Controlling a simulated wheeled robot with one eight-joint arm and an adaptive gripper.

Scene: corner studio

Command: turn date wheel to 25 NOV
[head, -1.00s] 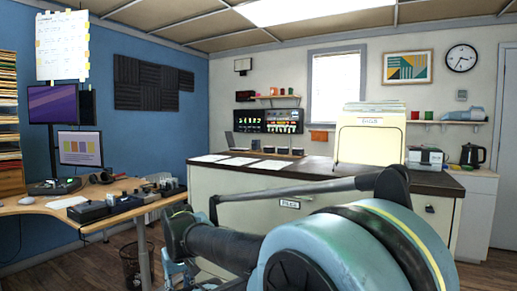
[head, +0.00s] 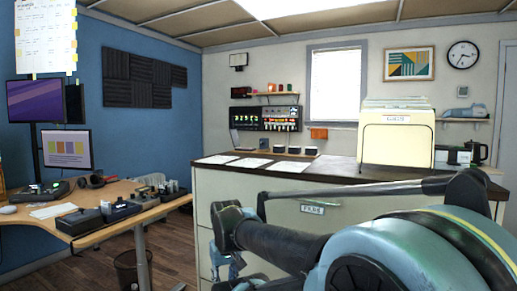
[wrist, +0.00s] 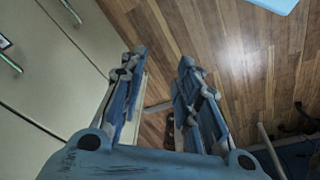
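No date wheel can be made out, and no 25 NOV reading is legible. Small dark devices (head: 82,221) stand on the wooden desk (head: 35,222) at the left of the head view, too small to identify. My gripper (wrist: 161,58) is open and empty in the wrist view, its two fingers apart and pointing down over the wood floor. In the head view, my arm reaches across the front of the cream cabinet, with its end low (head: 228,240) and apart from the desk.
The cream cabinet (head: 245,215) with a dark top stands close ahead, bearing papers (head: 289,167) and a folder box (head: 396,138). Monitors (head: 63,149) stand on the desk. A bin (head: 128,268) is beneath it. Bare floor (head: 172,245) lies between desk and cabinet.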

